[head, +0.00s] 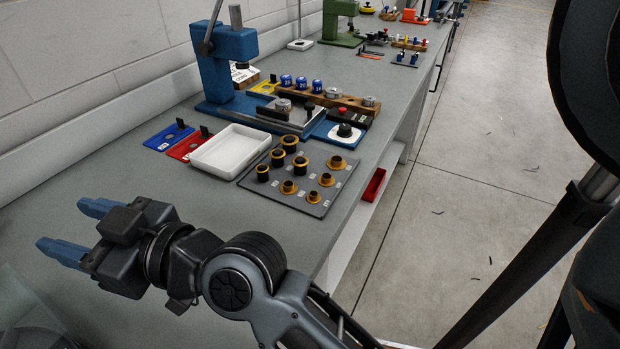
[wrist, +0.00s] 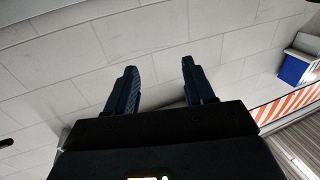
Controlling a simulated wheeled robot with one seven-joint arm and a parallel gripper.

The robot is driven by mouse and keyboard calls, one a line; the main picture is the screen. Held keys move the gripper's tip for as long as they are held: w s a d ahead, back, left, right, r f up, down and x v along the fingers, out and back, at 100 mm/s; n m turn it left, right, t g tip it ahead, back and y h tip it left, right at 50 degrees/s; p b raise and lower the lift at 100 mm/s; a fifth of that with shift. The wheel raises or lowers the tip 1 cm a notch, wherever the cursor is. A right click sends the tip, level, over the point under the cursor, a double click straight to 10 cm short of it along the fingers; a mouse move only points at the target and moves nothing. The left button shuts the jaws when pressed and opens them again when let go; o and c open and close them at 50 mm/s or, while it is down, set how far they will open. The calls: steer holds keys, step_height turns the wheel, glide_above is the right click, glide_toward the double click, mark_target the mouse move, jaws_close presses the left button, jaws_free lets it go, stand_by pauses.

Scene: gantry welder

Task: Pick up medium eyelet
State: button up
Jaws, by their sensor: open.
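Several gold flanged eyelets stand on a dark grey mat (head: 247,182) on the workbench in the head view. On its right side, a larger eyelet (head: 337,163) stands at the back, a mid-sized one (head: 326,180) in the middle and a smaller one (head: 313,197) at the front. The mid-sized one looks like the medium eyelet. Another gold eyelet (head: 288,187) stands to their left. My gripper (head: 76,229) is open and empty, left of and nearer than the mat, well apart from it. In the wrist view, my gripper (wrist: 158,75) has its fingers spread before the wall.
Black-and-gold cylinders (head: 277,157) share the mat. A white tray (head: 230,150) sits left of it. Behind stand a blue press (head: 225,65) and a wooden rack (head: 340,99) with blue-capped pieces. The bench front is mostly clear. A white wall (head: 85,80) runs behind.

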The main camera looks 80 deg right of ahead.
steer(key=w+d+r+n+y, duration=0.4)
steer(key=w+d+r+n, duration=0.15)
steer(key=r+n, duration=0.25)
steer(key=n+g+h, duration=0.5)
steer(key=n+g, duration=0.8)
steer(key=g, duration=0.5)
glide_toward(326, 181)
steer(key=d, duration=0.2)
steer(key=f, duration=0.7)
steer(key=shift+w+a+f+p, duration=0.2)
steer(key=shift+a+f+p, duration=0.15)
jaws_close()
